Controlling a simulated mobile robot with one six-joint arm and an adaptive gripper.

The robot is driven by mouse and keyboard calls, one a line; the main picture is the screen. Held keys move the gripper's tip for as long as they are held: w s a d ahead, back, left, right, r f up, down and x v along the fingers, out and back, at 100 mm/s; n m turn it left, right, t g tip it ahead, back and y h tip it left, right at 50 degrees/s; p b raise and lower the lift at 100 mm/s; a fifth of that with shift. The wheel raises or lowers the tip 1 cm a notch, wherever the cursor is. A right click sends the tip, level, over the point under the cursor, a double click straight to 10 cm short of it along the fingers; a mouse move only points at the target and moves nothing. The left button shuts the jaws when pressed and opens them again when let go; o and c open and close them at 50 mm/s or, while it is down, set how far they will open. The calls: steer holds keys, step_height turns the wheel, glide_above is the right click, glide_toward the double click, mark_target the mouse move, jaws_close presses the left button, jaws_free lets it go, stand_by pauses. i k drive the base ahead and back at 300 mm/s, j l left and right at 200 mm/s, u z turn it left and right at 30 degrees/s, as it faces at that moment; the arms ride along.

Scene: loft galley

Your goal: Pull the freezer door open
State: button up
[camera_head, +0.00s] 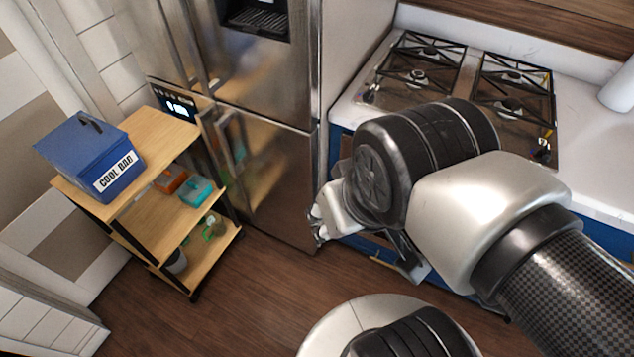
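A stainless steel fridge-freezer (285,75) stands at the back centre, with upper doors and lower doors. The lower right door (270,190) looks shut, flush with its frame. Upright bar handles (232,143) show near its left edge, by the seam between the lower doors. No label shows which door is the freezer's. My gripper (319,226) is in front of the counter, just right of the lower door's right edge in the picture, well away from the handles. Its fingers point left and are small and partly hidden by my wrist, so their opening is unclear.
A wooden trolley (165,135) stands at the left, close to the lower left door, with a blue cool bag (88,155) on top and boxes (195,190) on its middle shelf. A gas hob (430,65) is at right. Floor (265,275) before the fridge is clear.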

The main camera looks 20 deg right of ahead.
mark_target(276, 161)
steer(key=i+l+u, duration=0.1)
steer(key=i+l, duration=0.15)
steer(key=i, duration=0.2)
steer(key=i+l+u, duration=0.1)
steer(key=i+l, duration=0.2)
steer(key=i, duration=0.1)
